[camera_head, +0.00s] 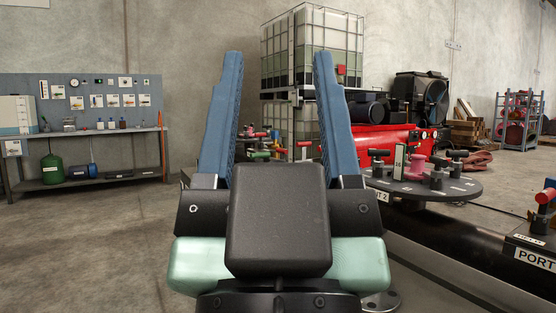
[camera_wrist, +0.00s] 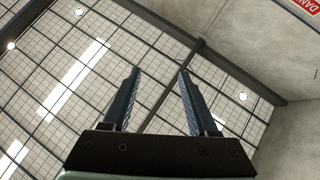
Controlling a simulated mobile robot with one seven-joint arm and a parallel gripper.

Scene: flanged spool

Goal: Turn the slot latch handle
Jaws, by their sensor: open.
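My gripper (camera_head: 278,58) is raised in front of the head camera, its two blue fingers wide apart and empty. In the wrist view my gripper (camera_wrist: 158,72) points up at the ceiling, with nothing between the fingers. At the right of the head view a dark round flange plate (camera_head: 465,190) carries several black T-shaped handles, one at its left (camera_head: 378,154). A red-tipped handle (camera_head: 545,197) stands at the right edge above a PORT label (camera_head: 535,258). I cannot tell which one is the slot latch handle. More red and green handles show partly behind my fingers.
A black pipe (camera_head: 455,237) runs along the lower right, below the flange. A caged tank (camera_head: 340,40) and red machine (camera_head: 395,138) stand behind. A workbench (camera_head: 90,132) is at the far left. The floor at left (camera_head: 90,240) is clear.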

